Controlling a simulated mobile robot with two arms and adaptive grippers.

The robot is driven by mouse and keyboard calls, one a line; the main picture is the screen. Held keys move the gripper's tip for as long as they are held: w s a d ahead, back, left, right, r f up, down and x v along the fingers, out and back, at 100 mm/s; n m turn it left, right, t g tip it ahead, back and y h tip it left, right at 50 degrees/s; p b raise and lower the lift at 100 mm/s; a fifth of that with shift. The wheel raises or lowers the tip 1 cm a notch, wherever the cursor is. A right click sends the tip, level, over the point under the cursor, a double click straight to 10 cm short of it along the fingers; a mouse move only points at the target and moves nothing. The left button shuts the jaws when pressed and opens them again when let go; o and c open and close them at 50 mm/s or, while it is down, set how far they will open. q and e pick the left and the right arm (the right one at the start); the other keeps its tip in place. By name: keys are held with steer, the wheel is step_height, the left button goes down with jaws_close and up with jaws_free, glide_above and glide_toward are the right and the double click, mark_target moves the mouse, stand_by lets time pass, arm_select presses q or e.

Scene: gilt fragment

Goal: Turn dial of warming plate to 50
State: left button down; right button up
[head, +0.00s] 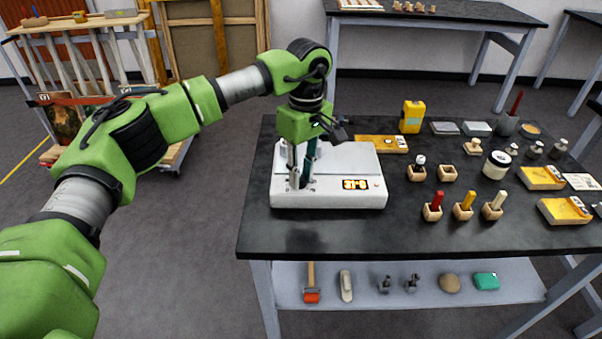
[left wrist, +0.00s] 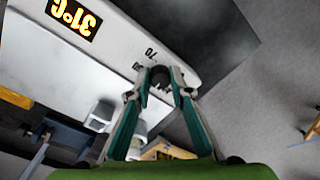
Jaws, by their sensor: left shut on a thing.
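The white warming plate (head: 340,165) sits at the left of the black bench; its white front also fills the upper left of the left wrist view (left wrist: 118,55). Its lit display (head: 355,184) reads 31°C upside down in the left wrist view (left wrist: 74,18). The dark dial (left wrist: 160,76) is on the front panel, with a printed 70 beside it; other marks are partly hidden. My left gripper (head: 299,182) points down at the plate's front left, its fingertips (left wrist: 162,86) closed around the dial. The dial's pointer cannot be made out. My right gripper is not in view.
Right of the plate are a yellow device (head: 411,116), several wooden blocks with coloured handles (head: 463,212) and a white jar (head: 496,165). The bench front (head: 330,240) is clear. A lower shelf (head: 420,298) holds tools.

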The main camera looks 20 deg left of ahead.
mark_target(304, 176)
arm_select(q)
steer(key=shift+m, duration=0.5)
steer(key=c, duration=1.8)
jaws_free()
steer(key=r, duration=1.2)
steer(key=shift+w+d, duration=0.25)
steer(key=shift+w, duration=0.05)
